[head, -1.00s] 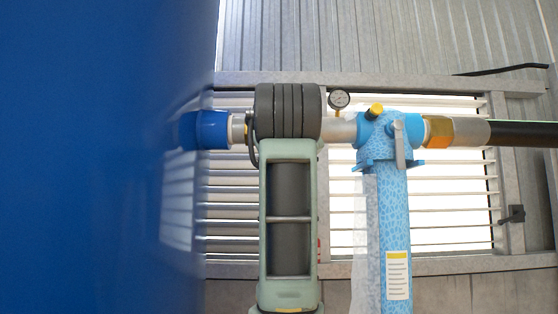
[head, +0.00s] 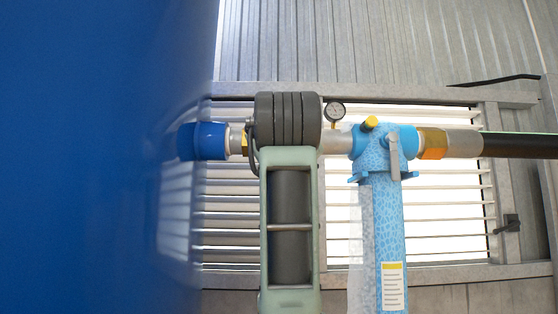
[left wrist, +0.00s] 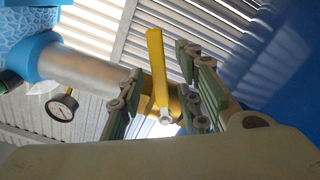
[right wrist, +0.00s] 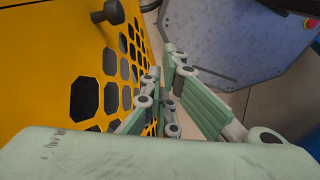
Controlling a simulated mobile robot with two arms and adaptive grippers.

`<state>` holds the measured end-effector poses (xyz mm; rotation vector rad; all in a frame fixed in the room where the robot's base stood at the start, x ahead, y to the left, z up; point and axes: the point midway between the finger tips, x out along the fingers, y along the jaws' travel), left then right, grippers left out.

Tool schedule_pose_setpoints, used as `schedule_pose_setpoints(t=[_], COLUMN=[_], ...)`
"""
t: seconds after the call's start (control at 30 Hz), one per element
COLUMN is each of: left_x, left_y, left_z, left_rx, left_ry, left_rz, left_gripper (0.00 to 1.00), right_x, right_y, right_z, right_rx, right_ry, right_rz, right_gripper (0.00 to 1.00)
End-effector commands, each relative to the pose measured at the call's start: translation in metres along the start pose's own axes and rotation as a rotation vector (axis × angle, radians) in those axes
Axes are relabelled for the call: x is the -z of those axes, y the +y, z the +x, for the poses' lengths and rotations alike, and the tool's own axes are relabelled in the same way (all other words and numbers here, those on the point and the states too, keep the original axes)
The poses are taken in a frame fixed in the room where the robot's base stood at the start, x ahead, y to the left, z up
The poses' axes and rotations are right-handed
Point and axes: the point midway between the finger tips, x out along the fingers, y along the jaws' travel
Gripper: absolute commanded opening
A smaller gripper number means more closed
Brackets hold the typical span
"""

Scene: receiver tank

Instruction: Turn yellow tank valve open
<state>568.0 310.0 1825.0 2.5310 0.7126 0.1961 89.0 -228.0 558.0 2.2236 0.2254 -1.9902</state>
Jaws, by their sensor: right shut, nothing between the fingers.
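The yellow valve handle (left wrist: 156,72) is a flat lever in the left wrist view, bolted at its lower end to a brass-coloured valve body. My left gripper (left wrist: 165,92) is open, with one finger on each side of the lever; I cannot tell whether either touches it. In the head view my left wrist hides the lever and my fingers, and only a bit of the brass valve body (head: 244,143) shows beside the blue pipe fitting (head: 203,141). My right gripper (right wrist: 168,88) is shut and empty, near a yellow panel with dark holes (right wrist: 85,60).
The large blue tank (head: 90,150) fills the left of the head view. A light pipe runs right to a pressure gauge (head: 334,112) and a blue filter (head: 387,225). A grey round-edged machine (right wrist: 240,40) stands near my right gripper.

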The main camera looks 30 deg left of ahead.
Motion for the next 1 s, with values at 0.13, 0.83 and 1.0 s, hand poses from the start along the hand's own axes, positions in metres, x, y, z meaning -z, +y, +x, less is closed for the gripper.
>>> schedule_pose_setpoints(t=[0.13, 0.83, 1.0], left_x=[0.000, 0.002, 0.002], left_y=[0.000, 0.000, 0.000], left_z=[0.001, -0.104, -0.120], left_rx=[0.001, -0.003, -0.002], left_ry=[-0.001, 0.002, 0.002], left_rz=[0.001, 0.000, -0.001], left_gripper=[0.32, 0.32, 0.32], right_x=[-0.004, -0.004, -0.004], right_y=[0.003, 0.007, 0.006], right_z=[0.000, 0.001, 0.001], right_rx=[-0.003, -0.006, -0.005], right_ry=[-0.006, -0.017, -0.017], right_rz=[-0.002, -0.004, -0.004], right_gripper=[0.00, 0.00, 0.00])
